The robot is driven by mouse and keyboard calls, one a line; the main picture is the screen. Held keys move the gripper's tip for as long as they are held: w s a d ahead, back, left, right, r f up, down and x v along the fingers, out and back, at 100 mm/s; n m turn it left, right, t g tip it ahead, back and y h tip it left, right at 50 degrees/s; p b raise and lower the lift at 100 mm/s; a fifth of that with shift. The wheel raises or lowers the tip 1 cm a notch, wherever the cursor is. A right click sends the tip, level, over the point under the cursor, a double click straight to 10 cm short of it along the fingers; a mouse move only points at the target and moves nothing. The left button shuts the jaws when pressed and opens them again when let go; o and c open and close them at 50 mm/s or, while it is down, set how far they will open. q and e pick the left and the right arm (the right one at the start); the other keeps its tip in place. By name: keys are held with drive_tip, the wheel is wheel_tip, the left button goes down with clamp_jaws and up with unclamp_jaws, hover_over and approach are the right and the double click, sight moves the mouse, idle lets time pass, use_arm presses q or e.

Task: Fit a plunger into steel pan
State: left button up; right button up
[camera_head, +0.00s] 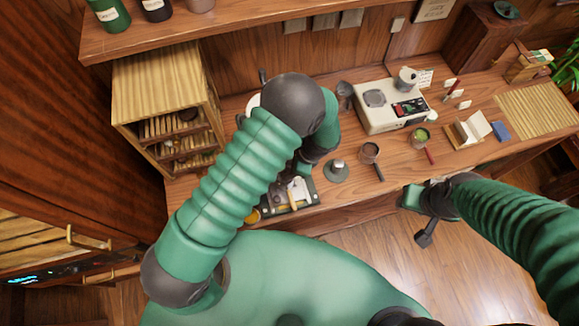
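A small round steel pan (369,150) with a dark handle stands on the counter, with brown contents showing inside. A squat grey-green piece with a pale knob (338,165), which looks like the plunger, stands upright on the counter to the left of the pan, apart from it. My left gripper (301,176) is low over the tray beside the plunger, partly hidden by my own arm; its fingers are too small to read. My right gripper (418,212) is in front of the counter edge over the floor, away from both; its opening is unclear.
A dark-framed tray (312,187) with small tools lies at the counter's front left. A second pan with green contents and a red handle (420,138) stands to the right. Behind are a scale-like machine (376,117) and a dark funnel-like item (344,90). A wooden cabinet (160,83) stands left.

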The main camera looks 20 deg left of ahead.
use_arm(q)
drive_tip(key=shift+o, duration=0.4)
drive_tip(key=shift+w+d+r, duration=0.1)
drive_tip(key=shift+d+r, duration=0.1)
drive_tip(key=shift+r, duration=0.05)
drive_tip(key=b+v, duration=0.5)
drive_tip(key=v, duration=1.1)
drive_tip(key=s+a+f+n+t+h+b, duration=0.3)
drive_tip(key=s+a+f+n+b, duration=0.7)
drive_tip(key=n, duration=0.6)
drive_tip(key=shift+a+f+h+b, duration=0.8)
drive_tip(key=shift+a+b, duration=0.1)
drive_tip(key=shift+a, duration=0.3)
drive_tip(key=shift+s+a, duration=0.15)
drive_tip(key=shift+a, duration=0.25)
